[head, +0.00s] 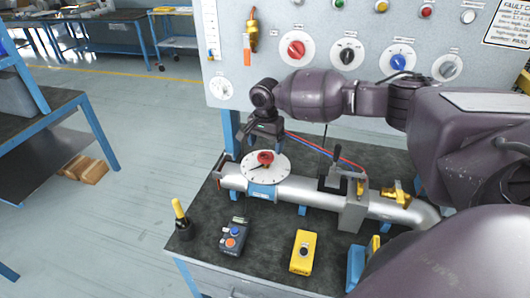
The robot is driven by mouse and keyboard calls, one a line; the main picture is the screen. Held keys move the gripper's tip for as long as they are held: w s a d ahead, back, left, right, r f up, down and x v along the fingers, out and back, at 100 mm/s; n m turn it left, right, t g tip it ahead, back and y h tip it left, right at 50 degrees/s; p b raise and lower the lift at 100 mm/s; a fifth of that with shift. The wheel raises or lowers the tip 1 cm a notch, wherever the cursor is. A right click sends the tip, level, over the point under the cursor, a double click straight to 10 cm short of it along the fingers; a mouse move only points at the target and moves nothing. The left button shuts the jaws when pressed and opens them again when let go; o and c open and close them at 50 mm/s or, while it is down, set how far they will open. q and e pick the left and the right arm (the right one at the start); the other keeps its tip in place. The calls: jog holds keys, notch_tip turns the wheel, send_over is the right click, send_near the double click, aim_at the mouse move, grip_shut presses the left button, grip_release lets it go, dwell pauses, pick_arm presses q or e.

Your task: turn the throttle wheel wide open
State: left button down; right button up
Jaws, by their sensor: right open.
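A round white dial (280,166) with tick marks sits on the silver pipe. A small red wheel (265,157) is at its centre, with a thin dark pointer that reaches towards the lower left. I take the red wheel to be the throttle wheel. My right gripper (263,140) comes in from the right and points down just above and behind the wheel. It is open and empty; its fingers look apart from the wheel, though the exact gap is hard to judge. My left gripper is out of view.
The silver pipe (311,193) runs along the dark bench and carries a clamp block (353,211) and a yellow valve (396,194). A grey control box (234,237) and a yellow button box (303,252) stand in front. A panel with coloured knobs (347,56) rises behind.

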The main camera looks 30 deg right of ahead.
aim_at(266, 156)
jog(key=shift+f, duration=2.1)
jog(key=c, duration=0.9)
